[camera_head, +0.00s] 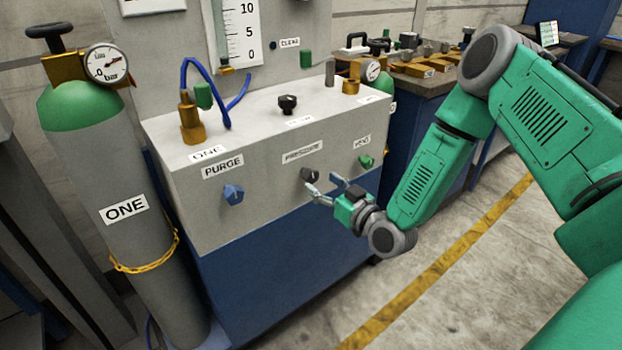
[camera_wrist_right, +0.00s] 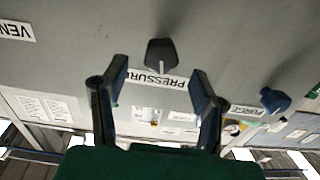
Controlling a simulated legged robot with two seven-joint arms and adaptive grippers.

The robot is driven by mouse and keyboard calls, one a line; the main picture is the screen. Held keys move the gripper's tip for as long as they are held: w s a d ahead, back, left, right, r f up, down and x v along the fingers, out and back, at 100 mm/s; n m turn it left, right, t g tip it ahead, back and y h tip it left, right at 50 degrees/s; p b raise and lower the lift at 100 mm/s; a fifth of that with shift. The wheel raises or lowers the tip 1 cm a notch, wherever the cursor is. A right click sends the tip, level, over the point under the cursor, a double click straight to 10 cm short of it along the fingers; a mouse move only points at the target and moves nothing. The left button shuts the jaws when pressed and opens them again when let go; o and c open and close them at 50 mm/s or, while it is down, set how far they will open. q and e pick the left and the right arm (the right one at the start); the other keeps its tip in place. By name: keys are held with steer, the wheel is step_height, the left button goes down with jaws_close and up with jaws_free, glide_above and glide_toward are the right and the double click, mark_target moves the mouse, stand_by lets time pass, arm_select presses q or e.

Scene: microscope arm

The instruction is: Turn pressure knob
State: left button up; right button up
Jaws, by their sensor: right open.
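The pressure knob (camera_head: 309,175) is a small dark knob on the grey front panel, under the "PRESSURE" label (camera_head: 302,152). My right gripper (camera_head: 325,190) is open just in front of and slightly below it, with its fingers pointing at the panel. In the right wrist view, which shows the panel upside down, the black pressure knob (camera_wrist_right: 161,55) lies ahead of the gap between the two open fingers of the right gripper (camera_wrist_right: 155,85). The knob looks untouched and no object is between the fingers. My left gripper is not in view.
A blue purge knob (camera_head: 233,194) is left of the pressure knob, and a green vent knob (camera_head: 366,161) is right. A black knob (camera_head: 288,103) stands on the top face. A gas cylinder (camera_head: 105,200) stands at left. The floor at right is clear.

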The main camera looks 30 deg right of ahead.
mark_target(315, 177)
steer(key=w, duration=0.4)
steer(key=shift+a+b, duration=0.1)
steer(key=shift+b, duration=0.2)
steer(key=shift+w+a, duration=0.15)
steer(key=shift+w, duration=0.3)
steer(key=c, duration=1.2)
steer(key=shift+o, duration=0.2)
steer(key=shift+m, duration=1)
steer(key=o, duration=1.2)
steer(key=shift+c, duration=0.2)
